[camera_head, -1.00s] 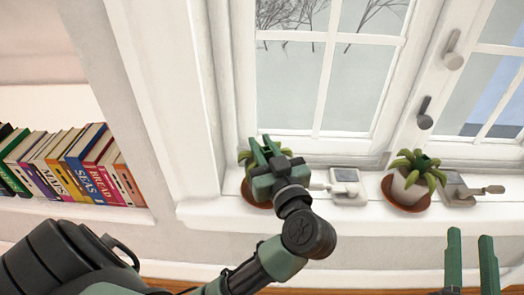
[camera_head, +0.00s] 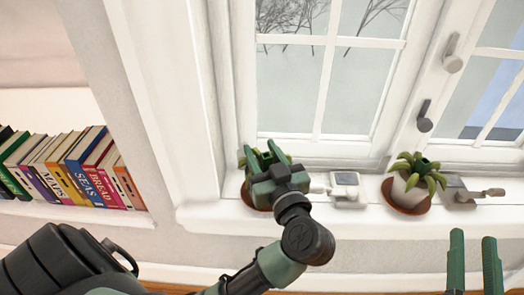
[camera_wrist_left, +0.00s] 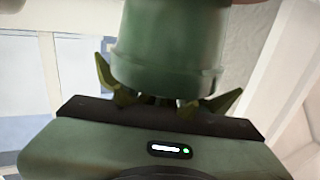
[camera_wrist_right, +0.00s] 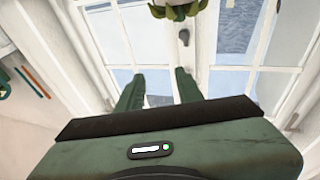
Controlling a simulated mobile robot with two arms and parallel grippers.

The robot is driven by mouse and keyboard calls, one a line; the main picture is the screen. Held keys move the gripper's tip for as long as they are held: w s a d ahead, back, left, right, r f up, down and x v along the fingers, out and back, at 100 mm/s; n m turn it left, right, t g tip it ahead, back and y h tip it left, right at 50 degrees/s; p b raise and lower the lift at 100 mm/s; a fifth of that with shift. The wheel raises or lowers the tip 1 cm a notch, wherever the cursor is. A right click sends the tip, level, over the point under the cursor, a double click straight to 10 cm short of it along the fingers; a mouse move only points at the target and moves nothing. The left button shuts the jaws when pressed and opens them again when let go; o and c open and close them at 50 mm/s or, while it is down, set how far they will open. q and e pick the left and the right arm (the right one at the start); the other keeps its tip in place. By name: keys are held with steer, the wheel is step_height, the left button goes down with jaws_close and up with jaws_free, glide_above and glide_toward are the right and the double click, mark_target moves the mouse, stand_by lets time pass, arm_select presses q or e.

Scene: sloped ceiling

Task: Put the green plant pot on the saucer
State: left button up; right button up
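The green plant pot (camera_wrist_left: 168,45) fills the upper middle of the left wrist view, appearing upside down with leaves (camera_wrist_left: 118,97) below its rim. A brown saucer (camera_head: 249,196) shows beside and under my left gripper (camera_head: 265,158) at the left end of the windowsill. Leaves (camera_head: 243,158) stick out beside its fingers. The gripper and wrist hide the pot in the head view, and the pot hides the fingers in the left wrist view; I cannot tell grip or contact with the saucer. My right gripper (camera_head: 474,264) is open and empty, also in the right wrist view (camera_wrist_right: 158,92).
A white pot (camera_head: 402,193) with a plant stands on another brown saucer (camera_head: 392,203) on the windowsill (camera_head: 315,216). Grey-white window hardware (camera_head: 347,188) lies between the plants, and another metal piece (camera_head: 464,194) is at right. Books (camera_head: 75,168) line a shelf at left.

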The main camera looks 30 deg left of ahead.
mark_target(268, 162)
arm_select(q)
steer(key=shift+r, duration=0.1)
arm_select(e)
steer(key=shift+r, duration=0.1)
arm_select(q)
steer(key=shift+s+d+r, duration=0.1)
steer(key=shift+d, duration=0.1)
steer(key=p+v, duration=0.1)
steer(key=v, duration=0.5)
steer(key=shift+p, duration=0.4)
steer(key=p+v, duration=0.1)
steer(key=v, duration=0.4)
steer(key=shift+s+d, duration=0.15)
steer(key=shift+d, duration=0.05)
arm_select(e)
step_height(268, 162, down, 12)
steer(key=s+d+g+h, duration=0.1)
steer(key=d+g+h, duration=0.1)
steer(key=g, duration=0.5)
steer(key=shift+s+f, duration=0.2)
steer(key=shift+s, duration=0.2)
steer(key=shift+d, duration=0.1)
